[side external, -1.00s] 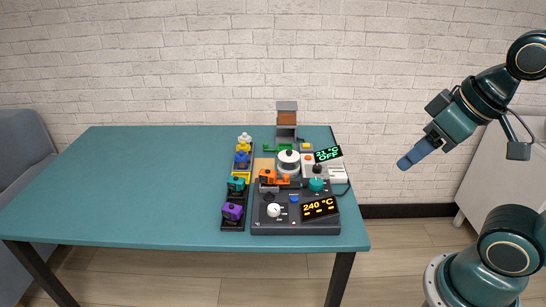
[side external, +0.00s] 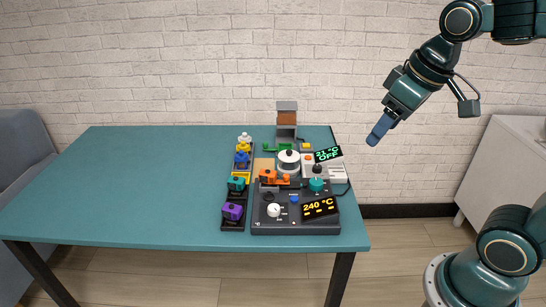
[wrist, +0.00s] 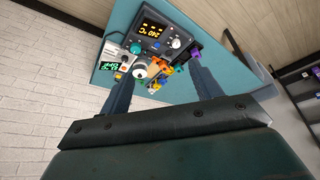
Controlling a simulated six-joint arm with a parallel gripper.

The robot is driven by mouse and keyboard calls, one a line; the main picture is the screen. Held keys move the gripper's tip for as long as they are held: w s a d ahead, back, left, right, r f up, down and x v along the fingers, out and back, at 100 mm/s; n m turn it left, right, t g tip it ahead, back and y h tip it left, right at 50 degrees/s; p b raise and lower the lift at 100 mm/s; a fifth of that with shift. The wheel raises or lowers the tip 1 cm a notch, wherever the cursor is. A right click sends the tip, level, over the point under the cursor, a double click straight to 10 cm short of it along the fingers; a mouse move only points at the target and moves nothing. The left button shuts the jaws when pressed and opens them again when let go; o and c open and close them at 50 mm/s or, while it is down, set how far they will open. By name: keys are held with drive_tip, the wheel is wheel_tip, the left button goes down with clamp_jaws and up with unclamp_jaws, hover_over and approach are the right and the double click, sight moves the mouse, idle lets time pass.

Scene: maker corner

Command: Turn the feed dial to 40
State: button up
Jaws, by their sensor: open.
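The dark console (side external: 300,228) is at the right end of the teal table, with a display reading 240 °C (side external: 319,207). It bears a white knob (side external: 274,210) and a teal knob (side external: 316,185). A large white round part (side external: 288,163) stands behind the console. The labels are too small to read, so I cannot tell which one is the feed dial. My gripper (side external: 374,139) is open and empty, in the air to the right of the table, above its height. In the wrist view, my gripper (wrist: 161,68) has its fingers apart, with the console (wrist: 172,20) beyond them.
A black rack (side external: 233,224) with several coloured pieces stands left of the console. An orange part (side external: 268,177) and a green part (side external: 277,148) are behind it. The table's left side (side external: 130,190) is clear.

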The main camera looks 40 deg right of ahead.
drive_tip(key=w+d+f+g, duration=0.1)
drive_tip(key=w+d+f, duration=0.15)
drive_tip(key=w, duration=0.55)
drive_tip(key=n+g+y, duration=0.1)
drive_tip(key=n+g, duration=0.1)
drive_tip(key=g, duration=0.2)
hover_over(317, 181)
drive_tip(key=d, duration=0.1)
wheel_tip(317, 181, down, 16)
drive_tip(key=shift+f, duration=0.2)
drive_tip(key=shift+w, duration=0.1)
drive_tip(key=f, duration=0.9)
drive_tip(key=a+f, duration=0.1)
drive_tip(key=f, duration=0.3)
drive_tip(key=shift+f, duration=0.35)
drive_tip(key=c, duration=1)
